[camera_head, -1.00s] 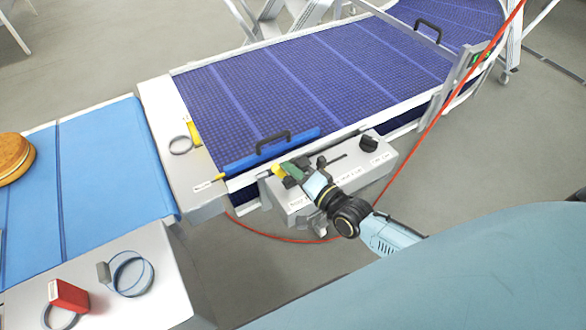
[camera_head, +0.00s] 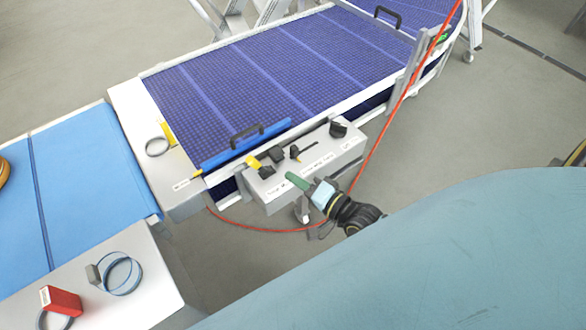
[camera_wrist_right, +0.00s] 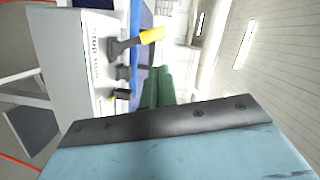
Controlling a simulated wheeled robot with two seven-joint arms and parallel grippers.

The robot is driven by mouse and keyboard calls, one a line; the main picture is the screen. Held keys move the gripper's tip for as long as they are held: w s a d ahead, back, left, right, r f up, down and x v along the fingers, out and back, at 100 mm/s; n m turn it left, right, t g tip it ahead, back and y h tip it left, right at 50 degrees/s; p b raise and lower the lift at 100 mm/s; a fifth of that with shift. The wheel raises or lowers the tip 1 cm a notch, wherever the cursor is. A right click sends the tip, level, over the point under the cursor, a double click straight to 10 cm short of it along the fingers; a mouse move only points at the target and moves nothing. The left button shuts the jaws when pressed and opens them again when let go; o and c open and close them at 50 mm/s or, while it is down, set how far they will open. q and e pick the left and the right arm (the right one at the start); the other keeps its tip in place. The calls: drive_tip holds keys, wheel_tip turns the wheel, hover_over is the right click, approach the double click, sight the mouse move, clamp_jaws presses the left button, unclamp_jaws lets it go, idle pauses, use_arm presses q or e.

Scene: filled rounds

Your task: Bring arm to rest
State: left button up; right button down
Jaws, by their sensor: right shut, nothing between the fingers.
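My right gripper (camera_head: 297,182) is shut and empty, its green fingers just in front of the near face of the grey control box (camera_head: 335,155). The fingers also show in the wrist view (camera_wrist_right: 158,88), apart from the switches. The box carries a yellow-tipped switch (camera_head: 254,162), black switches (camera_head: 296,153) and a black knob (camera_head: 338,130). In the wrist view the yellow-tipped switch (camera_wrist_right: 152,35) sticks out from the box face (camera_wrist_right: 72,50). My left gripper is not in view.
A blue mesh conveyor (camera_head: 240,85) runs behind the box, with a smooth blue belt (camera_head: 85,190) at left. A red cable (camera_head: 380,135) hangs close to the box. A red-tagged ring (camera_head: 62,302) and a blue ring (camera_head: 118,274) lie on the near metal ledge. Open floor lies right.

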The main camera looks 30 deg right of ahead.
drive_tip(key=shift+f, duration=0.1)
idle(0.3)
drive_tip(key=s+d+f+n+g+h+b, duration=0.1)
drive_tip(key=s+f+n+g+b, duration=0.2)
drive_tip(key=f, duration=0.8)
drive_tip(key=s+d+f+n+g+h+b, duration=0.25)
drive_tip(key=s+f, duration=0.35)
drive_tip(key=f, duration=0.6)
drive_tip(key=s+d+f+n+g+h+b, duration=0.15)
drive_tip(key=s+f+b, duration=0.25)
drive_tip(key=f, duration=0.7)
drive_tip(key=s+a+f+n+g+b, duration=0.1)
drive_tip(key=s+f+n+g+b, duration=0.1)
drive_tip(key=s+f, duration=0.6)
drive_tip(key=s+a+f+n+g+b, duration=0.2)
drive_tip(key=s+f+g, duration=0.4)
drive_tip(key=s, duration=0.8)
wheel_tip(320, 180, down, 2)
drive_tip(key=shift+s+f+n+h+b, duration=0.15)
drive_tip(key=shift+s+n+h+b, duration=0.2)
drive_tip(key=shift+n+b, duration=0.5)
